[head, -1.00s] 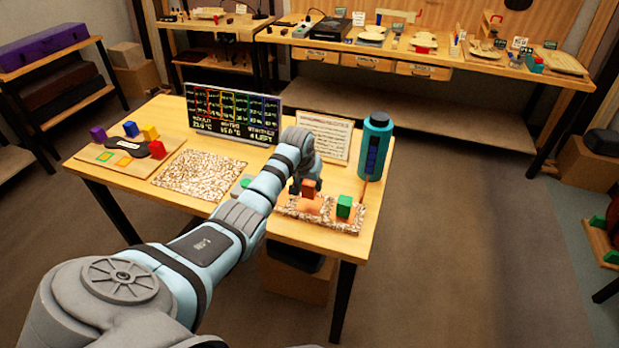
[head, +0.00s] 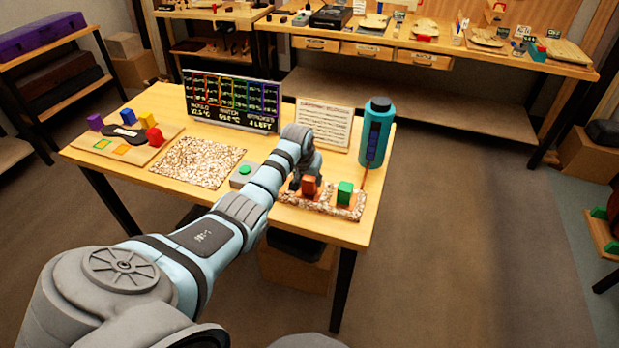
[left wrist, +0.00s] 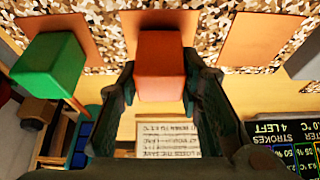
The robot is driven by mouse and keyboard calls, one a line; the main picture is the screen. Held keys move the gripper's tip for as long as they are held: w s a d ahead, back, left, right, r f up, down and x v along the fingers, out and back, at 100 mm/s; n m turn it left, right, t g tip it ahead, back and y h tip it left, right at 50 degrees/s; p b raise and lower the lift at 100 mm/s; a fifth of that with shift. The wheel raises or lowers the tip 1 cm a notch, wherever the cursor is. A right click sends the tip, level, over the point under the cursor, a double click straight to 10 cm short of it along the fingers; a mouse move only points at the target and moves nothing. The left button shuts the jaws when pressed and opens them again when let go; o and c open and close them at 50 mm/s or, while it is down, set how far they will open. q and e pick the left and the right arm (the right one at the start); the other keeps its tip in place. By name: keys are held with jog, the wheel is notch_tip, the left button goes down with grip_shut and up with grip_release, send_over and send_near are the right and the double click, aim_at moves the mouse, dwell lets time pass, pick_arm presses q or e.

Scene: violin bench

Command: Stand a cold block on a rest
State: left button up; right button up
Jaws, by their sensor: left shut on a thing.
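My left gripper (head: 305,184) is shut on an orange-brown block (head: 310,187) at the table's right front. In the left wrist view the two fingers hold the block (left wrist: 160,66) on either side. It is over the middle orange pad of the speckled rest strip (head: 322,206); I cannot tell whether it touches the pad. A green block (head: 345,192) stands on the strip to the right; it also shows in the left wrist view (left wrist: 48,66). Another orange pad (left wrist: 258,40) there is bare. My right gripper is out of view.
A teal bottle (head: 376,135) stands behind the green block. A sheet on a stand (head: 324,123) and a display board (head: 232,101) stand at the back. A speckled mat (head: 198,162) and a green button (head: 244,170) lie left of my arm. A board (head: 120,150) holds several coloured blocks.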

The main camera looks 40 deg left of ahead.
pick_arm(q)
jog(key=shift+f, duration=0.2)
jog(key=o, duration=1.2)
jog(key=shift+r, duration=0.15)
jog(key=v, duration=1.1)
jog(key=shift+s+d+r, duration=0.1)
jog(key=shift+s+r, duration=0.05)
jog(key=shift+r, duration=0.2)
